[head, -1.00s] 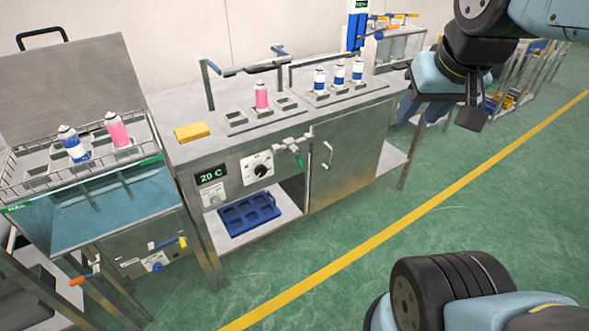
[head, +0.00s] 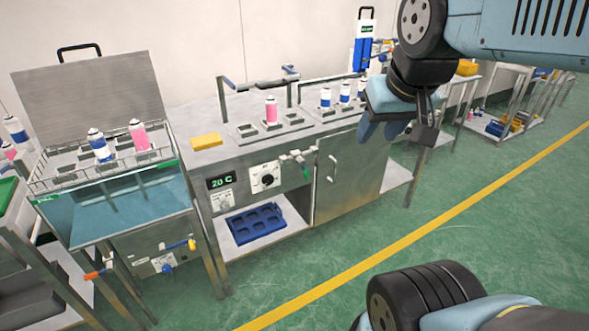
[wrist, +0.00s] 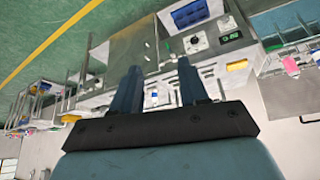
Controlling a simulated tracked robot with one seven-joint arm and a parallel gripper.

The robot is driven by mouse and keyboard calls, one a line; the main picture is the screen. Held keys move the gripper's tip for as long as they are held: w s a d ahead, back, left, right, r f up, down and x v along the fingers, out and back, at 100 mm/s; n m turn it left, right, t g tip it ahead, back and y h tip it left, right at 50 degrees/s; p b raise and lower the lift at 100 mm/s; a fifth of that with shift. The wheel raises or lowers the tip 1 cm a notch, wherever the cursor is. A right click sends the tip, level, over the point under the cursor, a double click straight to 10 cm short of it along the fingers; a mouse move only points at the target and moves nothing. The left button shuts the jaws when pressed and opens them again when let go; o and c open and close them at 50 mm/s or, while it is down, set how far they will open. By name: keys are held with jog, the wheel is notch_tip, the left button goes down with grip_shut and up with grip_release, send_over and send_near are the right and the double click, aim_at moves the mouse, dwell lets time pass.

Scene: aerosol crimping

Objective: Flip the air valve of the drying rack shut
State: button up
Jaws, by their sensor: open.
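A steel bench in the middle of the head view has a green-handled valve (head: 299,157) on its front face, right of a dial. Sockets on its top hold a pink can (head: 271,111) and several blue-and-white cans (head: 344,94). Thin bent pipes with blue handles (head: 290,70) stand behind them. I cannot tell for sure which of these is the drying rack's air valve. My gripper (head: 400,128) is open and empty, in front of the bench's right end in the picture. In the wrist view its two fingers (wrist: 159,72) stand apart, with the bench upside down beyond.
A water bath (head: 120,212) with a wire basket of cans and a raised lid stands left. A yellow block (head: 206,141) lies on the bench; a blue tray (head: 256,223) sits on its lower shelf. More tables stand back right. Green floor with a yellow line (head: 420,225) is clear in front.

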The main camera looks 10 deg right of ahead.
aim_at(307, 174)
jog(key=shift+w+a, duration=0.1)
jog(key=w+d+f+n+t, duration=0.2)
jog(key=w+f, duration=0.3)
jog(key=w, duration=0.6)
jog(key=w+d+f+n+t, duration=0.1)
jog(key=w+f, duration=0.4)
jog(key=w, duration=0.6)
jog(key=w+d+f+n+t, duration=0.2)
jog(key=w+f, duration=0.3)
jog(key=w, duration=0.6)
jog(key=w+f+n+t+y, duration=0.1)
jog(key=w+f+y, duration=0.15)
jog(key=f, duration=0.55)
jog(key=w+f+n+t+y, duration=0.15)
jog(key=w+f, duration=0.25)
jog(key=f, duration=0.4)
jog(key=s+a+f+t+y, duration=0.1)
jog(key=s+f+t, duration=0.1)
jog(key=f, duration=0.5)
jog(key=s+f+t+y, duration=0.1)
jog(key=s+f+t, duration=0.15)
jog(key=f, duration=0.45)
jog(key=shift+m, duration=0.35)
jog(key=x, duration=1.3)
jog(key=shift+w+a+f, duration=0.15)
jog(key=shift+w+f, duration=0.1)
jog(key=shift+f, duration=0.05)
